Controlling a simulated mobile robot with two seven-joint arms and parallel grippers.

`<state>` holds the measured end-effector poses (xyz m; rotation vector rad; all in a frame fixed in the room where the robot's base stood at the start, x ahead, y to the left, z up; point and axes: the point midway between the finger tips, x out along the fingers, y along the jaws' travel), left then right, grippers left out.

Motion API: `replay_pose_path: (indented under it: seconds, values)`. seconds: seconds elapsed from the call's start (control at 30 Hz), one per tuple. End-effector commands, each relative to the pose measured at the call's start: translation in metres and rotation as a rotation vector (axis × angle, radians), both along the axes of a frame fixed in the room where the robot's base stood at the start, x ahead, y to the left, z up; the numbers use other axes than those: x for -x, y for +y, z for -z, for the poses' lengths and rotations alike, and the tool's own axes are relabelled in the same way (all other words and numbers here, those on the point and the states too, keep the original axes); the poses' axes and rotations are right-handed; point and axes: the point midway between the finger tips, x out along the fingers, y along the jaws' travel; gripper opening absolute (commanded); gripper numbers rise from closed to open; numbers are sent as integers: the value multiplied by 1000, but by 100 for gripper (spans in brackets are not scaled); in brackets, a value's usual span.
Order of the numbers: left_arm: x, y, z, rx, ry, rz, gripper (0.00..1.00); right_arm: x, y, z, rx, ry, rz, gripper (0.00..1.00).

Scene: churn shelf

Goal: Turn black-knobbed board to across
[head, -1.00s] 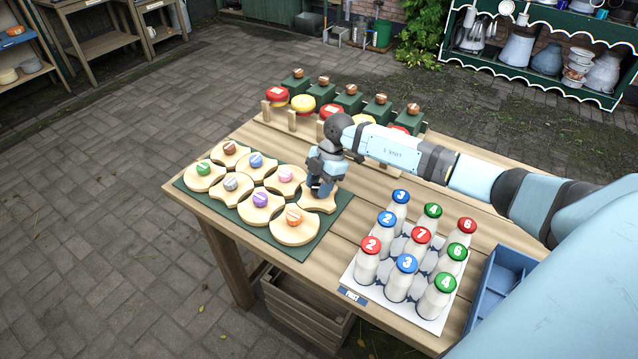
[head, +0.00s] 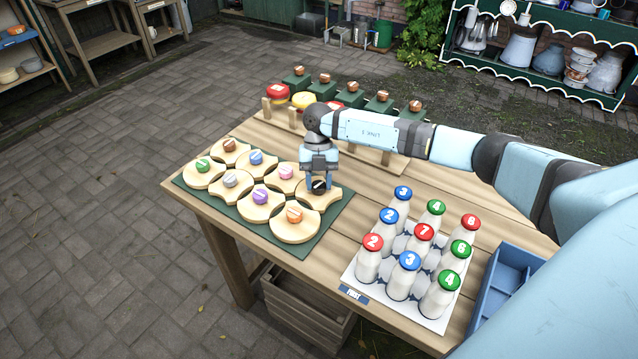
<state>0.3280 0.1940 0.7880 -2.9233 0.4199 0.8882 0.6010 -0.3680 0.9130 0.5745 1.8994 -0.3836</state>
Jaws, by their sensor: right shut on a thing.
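The black-knobbed board (head: 326,197) is pale wood and lies at the right end of the green mat (head: 190,192). Its black knob (head: 319,187) carries a pale stripe. My right gripper (head: 319,183) comes down from above, shut on the black knob, one finger on each side. The gripper and wrist hide the far part of this board. My left gripper does not show.
Several like boards with coloured knobs sit close by, among them pink (head: 286,172) and orange (head: 294,215). Numbered bottles (head: 407,262) stand on a white sheet at front right, beside a blue tray (head: 497,287). A wooden rack (head: 270,128) stands behind.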

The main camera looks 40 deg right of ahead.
Motion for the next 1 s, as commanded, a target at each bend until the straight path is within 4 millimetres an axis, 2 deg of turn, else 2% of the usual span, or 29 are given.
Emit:
replay_pose_path:
  seconds: [0.4,0.97,1.0]
  values:
    - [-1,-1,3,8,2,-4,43,-1,0,0,1,-2,-185,16]
    - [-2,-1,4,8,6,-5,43,0,0,0,1,-1,-211,16]
    - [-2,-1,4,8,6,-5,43,0,1,0,1,-1,-210,49]
